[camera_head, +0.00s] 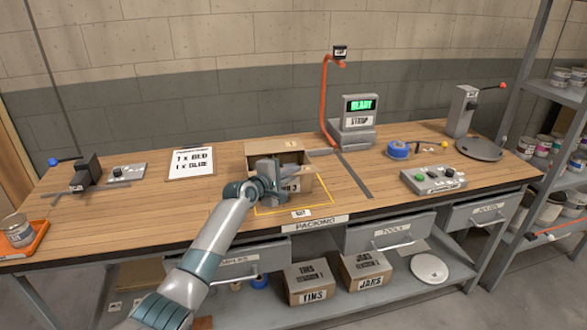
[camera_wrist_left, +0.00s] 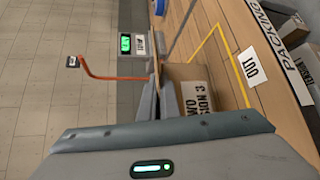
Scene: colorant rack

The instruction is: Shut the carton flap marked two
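The carton (camera_head: 294,160) is a brown cardboard box on the bench at the packing spot. A flap (camera_head: 270,146) stands up along its back edge with a small mark too small to read. My left gripper (camera_head: 270,172) is at the carton's front and hides much of its opening and front face. My right gripper is not in view.
A yellow outline (camera_head: 330,204) surrounds the carton's place. A sign (camera_head: 191,162) lies left. A button box (camera_head: 433,179) and blue tape (camera_head: 398,149) are right.

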